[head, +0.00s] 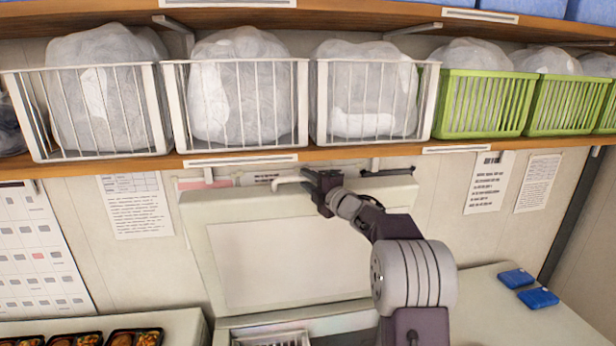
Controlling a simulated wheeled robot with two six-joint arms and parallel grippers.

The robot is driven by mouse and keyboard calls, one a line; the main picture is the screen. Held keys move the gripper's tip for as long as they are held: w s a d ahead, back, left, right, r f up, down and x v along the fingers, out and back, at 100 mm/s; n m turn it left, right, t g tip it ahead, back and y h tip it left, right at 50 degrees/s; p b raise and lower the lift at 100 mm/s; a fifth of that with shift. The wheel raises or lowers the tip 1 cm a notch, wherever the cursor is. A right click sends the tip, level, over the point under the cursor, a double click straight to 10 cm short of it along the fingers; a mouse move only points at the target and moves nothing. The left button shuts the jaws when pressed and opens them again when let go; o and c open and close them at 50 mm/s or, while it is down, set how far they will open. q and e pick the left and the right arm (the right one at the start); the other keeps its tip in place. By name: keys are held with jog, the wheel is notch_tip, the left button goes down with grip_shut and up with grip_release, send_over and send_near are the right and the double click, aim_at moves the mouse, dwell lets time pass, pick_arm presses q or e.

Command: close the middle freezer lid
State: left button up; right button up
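The middle freezer lid (285,265) is a pale panel standing raised, nearly upright, in the centre of the head view. A light bar-like handle (290,181) shows at its top edge. My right gripper (318,182) is at the top edge of the lid, at the right end of this handle. It looks to be touching or very close to the handle, but its fingers are too small and dark to tell open from shut. My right arm covers the lid's right side. The freezer opening (270,338) shows only partly at the bottom. My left gripper is out of view.
A wooden shelf (350,152) with white wire baskets (235,105) and green baskets (485,105) runs just above the lid. Bento trays (135,338) lie at lower left. Two blue packs (538,298) lie on the closed surface (490,318) at right.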

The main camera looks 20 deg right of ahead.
jog(key=shift+d, duration=0.1)
grip_shut()
jog(key=shift+f, duration=0.1)
dwell(1.1)
